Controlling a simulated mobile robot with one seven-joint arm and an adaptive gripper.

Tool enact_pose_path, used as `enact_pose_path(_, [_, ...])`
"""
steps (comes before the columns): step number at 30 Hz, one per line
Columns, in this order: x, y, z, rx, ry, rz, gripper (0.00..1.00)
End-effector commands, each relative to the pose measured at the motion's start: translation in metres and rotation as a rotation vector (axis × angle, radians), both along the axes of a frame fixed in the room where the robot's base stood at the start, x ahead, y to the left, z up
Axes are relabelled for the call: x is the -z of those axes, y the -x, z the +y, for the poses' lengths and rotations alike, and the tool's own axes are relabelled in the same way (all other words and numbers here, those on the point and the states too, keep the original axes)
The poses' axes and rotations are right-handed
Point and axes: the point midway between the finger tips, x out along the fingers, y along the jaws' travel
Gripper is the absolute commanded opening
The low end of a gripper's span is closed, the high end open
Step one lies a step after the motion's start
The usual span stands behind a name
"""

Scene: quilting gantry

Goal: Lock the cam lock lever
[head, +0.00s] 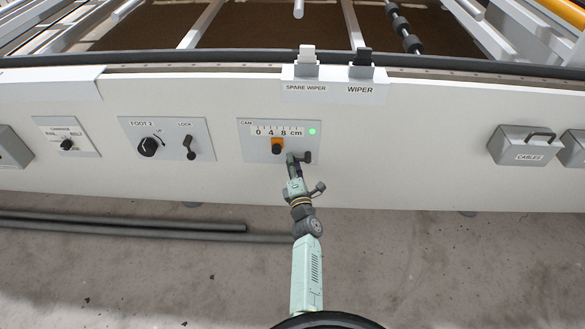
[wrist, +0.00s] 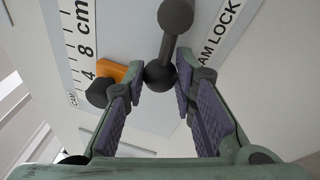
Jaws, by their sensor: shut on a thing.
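The cam lock lever is dark grey, with a round hub (head: 307,157) at the lower right of the CAM panel (head: 246,142). In the wrist view, its arm (wrist: 168,45) runs from the hub to a ball knob (wrist: 159,76). The lever lies roughly level, knob to the left of the hub. My gripper (head: 291,156) is shut on the knob, which sits between the purple finger pads (wrist: 158,82) in the wrist view. In the head view the gripper hides the knob. A "CAM LOCK" label (wrist: 222,32) shows beside the lever.
An orange slider (head: 277,143) with a dark knob sits just above left of my gripper, under the 0-4-8 cm scale. A green light (head: 312,131) is lit. A FOOT 2 panel (head: 170,123) lies left; a CABLES box (head: 520,148) right.

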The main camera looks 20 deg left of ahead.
Motion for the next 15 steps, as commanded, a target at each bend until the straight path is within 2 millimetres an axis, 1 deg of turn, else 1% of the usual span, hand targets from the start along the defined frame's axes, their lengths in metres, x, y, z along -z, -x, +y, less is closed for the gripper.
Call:
enact_pose_path(6, [-0.0025,0.0000,-0.0001,0.000,-0.060,0.018,0.00])
enact_pose_path(15, [-0.0043,-0.0003,-0.0006,0.001,-0.079,0.024,0.00])
